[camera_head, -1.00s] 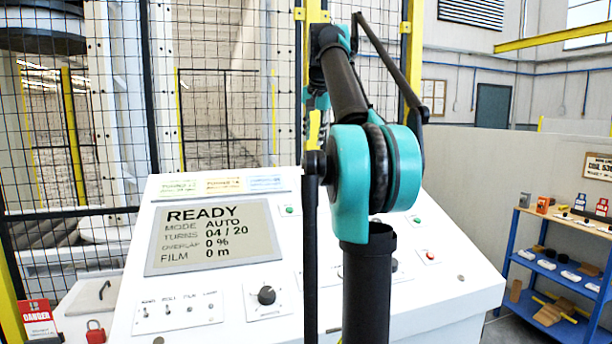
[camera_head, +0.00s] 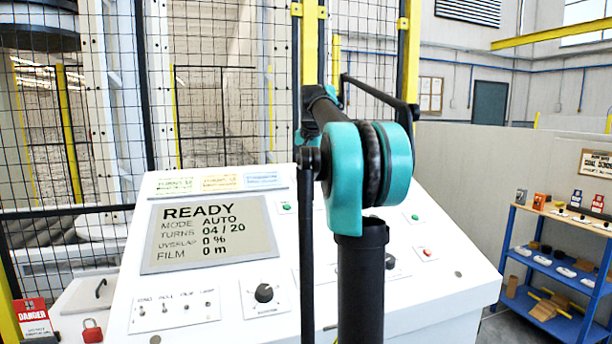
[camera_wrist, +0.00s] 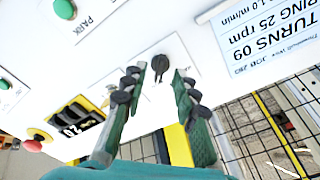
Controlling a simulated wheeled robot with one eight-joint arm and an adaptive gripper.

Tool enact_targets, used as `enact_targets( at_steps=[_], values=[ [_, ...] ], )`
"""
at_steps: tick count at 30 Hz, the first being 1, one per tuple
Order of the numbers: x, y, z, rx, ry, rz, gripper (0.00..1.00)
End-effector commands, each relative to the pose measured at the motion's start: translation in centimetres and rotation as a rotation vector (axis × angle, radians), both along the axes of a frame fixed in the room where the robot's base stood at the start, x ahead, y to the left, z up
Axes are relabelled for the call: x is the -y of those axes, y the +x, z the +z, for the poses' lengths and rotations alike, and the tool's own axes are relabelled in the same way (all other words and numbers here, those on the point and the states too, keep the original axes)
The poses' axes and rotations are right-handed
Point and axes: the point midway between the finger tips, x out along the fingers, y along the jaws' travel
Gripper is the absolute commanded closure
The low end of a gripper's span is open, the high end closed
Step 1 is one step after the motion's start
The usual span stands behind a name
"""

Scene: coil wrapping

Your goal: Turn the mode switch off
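In the wrist view, a small black rotary switch (camera_wrist: 160,65) sits on the white panel, just beyond my gripper's fingertips and roughly between them. I take it for the mode switch; its own label is not readable. My gripper (camera_wrist: 158,88) is open, one finger on each side in the picture, with nothing held. Contact with the switch cannot be told. In the head view my arm covers part of the console, and the gripper is hidden behind it. The console screen (camera_head: 212,232) reads READY, MODE AUTO, TURNS 04 / 20, OVERLAP 0 %, FILM 0 m.
A red button (camera_wrist: 33,146) with a yellow surround, a green button (camera_wrist: 5,84) and a job card (camera_wrist: 268,40) are near the switch. Another knob (camera_head: 264,293) and several toggles (camera_head: 175,308) are on the console's left. A mesh fence (camera_head: 220,110) stands behind.

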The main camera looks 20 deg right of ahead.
Motion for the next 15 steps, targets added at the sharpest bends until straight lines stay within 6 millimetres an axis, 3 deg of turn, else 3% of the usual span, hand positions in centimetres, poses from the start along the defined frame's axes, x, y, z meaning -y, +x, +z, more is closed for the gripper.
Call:
enact_targets(
  at_steps=[6,15],
  values=[
    [0.1,0.8,-1.6,0.0,0.0,0.0,0.71],
    [0.1,0.9,-1.7,0.0,0.0,0.0,0.71]
  ],
)
